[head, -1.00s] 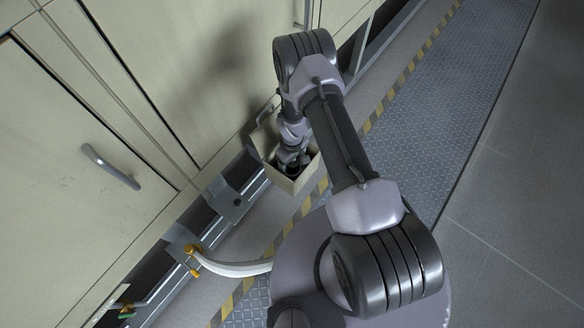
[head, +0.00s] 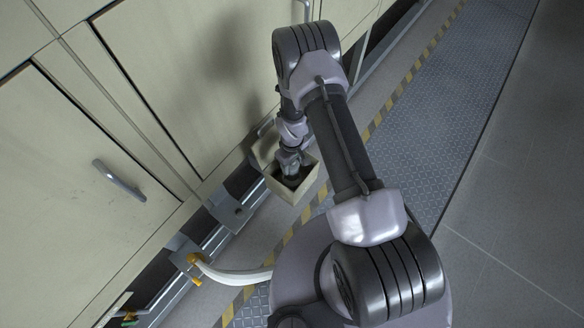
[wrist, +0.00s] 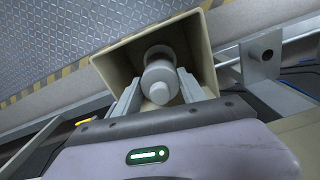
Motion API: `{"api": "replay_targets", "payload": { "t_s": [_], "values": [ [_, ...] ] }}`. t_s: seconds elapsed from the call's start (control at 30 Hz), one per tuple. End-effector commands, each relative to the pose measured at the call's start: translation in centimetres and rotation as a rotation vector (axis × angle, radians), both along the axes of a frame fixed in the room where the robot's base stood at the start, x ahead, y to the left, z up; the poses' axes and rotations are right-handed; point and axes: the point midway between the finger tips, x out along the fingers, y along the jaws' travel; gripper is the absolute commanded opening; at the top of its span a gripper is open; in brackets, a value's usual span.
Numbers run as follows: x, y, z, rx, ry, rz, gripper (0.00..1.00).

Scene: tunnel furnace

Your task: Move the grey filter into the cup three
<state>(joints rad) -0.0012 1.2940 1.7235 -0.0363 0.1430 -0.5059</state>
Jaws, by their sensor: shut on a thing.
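In the wrist view, my gripper (wrist: 160,88) is shut on the grey filter (wrist: 160,70), a pale grey cylinder with a rounded narrower end facing the camera. The filter is inside the opening of a beige square box-like cup (wrist: 112,68), between its walls. I see no number on the cup, so I cannot tell whether it is cup three. In the head view, my gripper (head: 291,171) points down into the same beige cup (head: 304,193) beside the furnace. The filter is hidden there by the gripper. I cannot tell whether the filter touches the cup's bottom.
The furnace's beige panel wall (head: 85,170) with a handle (head: 119,181) stands close on the left. A metal rail (head: 215,240) runs along its foot. A curved white hose (head: 235,276) with an orange end lies near my base. The floor to the right is clear.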

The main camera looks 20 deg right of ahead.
Motion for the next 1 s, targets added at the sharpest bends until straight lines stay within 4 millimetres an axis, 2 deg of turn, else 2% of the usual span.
{"api": "replay_targets", "payload": {
  "t_s": [0.03, 0.13, 0.53, 1.0],
  "values": [
    [0.1, 0.0, 1.7, 0.0, -0.002, 0.0, 0.03],
    [0.0, 0.0, 3.1, 0.0, -0.001, 0.0, 0.03],
    [0.0, 0.0, 3.9, 0.0, 0.0, 0.0, 0.02],
    [0.0, 0.0, 8.7, 0.0, 0.0, 0.0, 0.02]
  ]
}}
